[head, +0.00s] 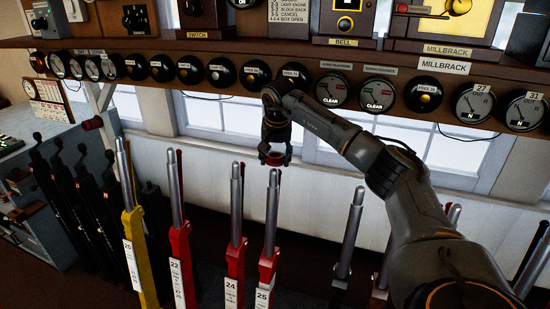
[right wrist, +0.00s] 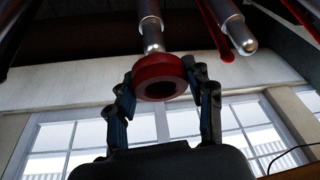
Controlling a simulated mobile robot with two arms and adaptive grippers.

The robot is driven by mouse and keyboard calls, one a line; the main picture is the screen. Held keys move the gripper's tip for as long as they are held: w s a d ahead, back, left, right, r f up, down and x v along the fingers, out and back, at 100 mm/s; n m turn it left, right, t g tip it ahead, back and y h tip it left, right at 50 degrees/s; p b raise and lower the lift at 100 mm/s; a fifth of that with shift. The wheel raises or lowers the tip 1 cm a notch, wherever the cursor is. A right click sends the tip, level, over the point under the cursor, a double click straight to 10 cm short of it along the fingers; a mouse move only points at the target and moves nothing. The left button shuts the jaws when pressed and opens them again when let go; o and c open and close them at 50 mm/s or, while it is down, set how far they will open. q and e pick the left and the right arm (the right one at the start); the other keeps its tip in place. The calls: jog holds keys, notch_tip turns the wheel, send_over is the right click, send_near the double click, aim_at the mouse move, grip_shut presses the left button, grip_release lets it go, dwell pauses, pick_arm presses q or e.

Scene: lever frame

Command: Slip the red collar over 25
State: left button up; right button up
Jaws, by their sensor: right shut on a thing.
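The red collar (head: 275,159) is a short, thick ring held by my right gripper (head: 272,152), which is shut on it. Lever 25 (head: 269,230) has a red lower part, a steel handle and a white number plate. The collar is just above the top of that handle. In the right wrist view the collar (right wrist: 160,78) sits between both fingers (right wrist: 163,95), with its hole showing. The handle's rounded tip (right wrist: 152,38) ends close to the collar's far side; I cannot tell whether they touch. My left gripper is not in view.
Red lever 24 (head: 235,235) stands close to the left of lever 25, with red lever 22 (head: 178,235) and a yellow lever (head: 134,240) farther left. A steel-handled lever (head: 350,235) stands to the right. A shelf of round dials (head: 330,90) runs above my gripper.

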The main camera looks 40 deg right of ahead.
aim_at(274, 172)
jog(key=shift+f, duration=0.15)
jog(key=shift+s+a+f+b, duration=0.15)
jog(key=shift+f+b, duration=0.25)
jog(key=shift+f, duration=0.5)
jog(key=shift+a+f+b, duration=0.15)
jog(key=shift+f+b, duration=0.3)
jog(key=shift+f, duration=0.45)
jog(key=shift+s+a+f+b, duration=0.15)
jog(key=shift+f+b, duration=0.25)
jog(key=shift+f, duration=0.5)
jog(key=shift+f, duration=0.1)
jog(key=o, duration=1.2)
jog(key=shift+o, duration=0.7)
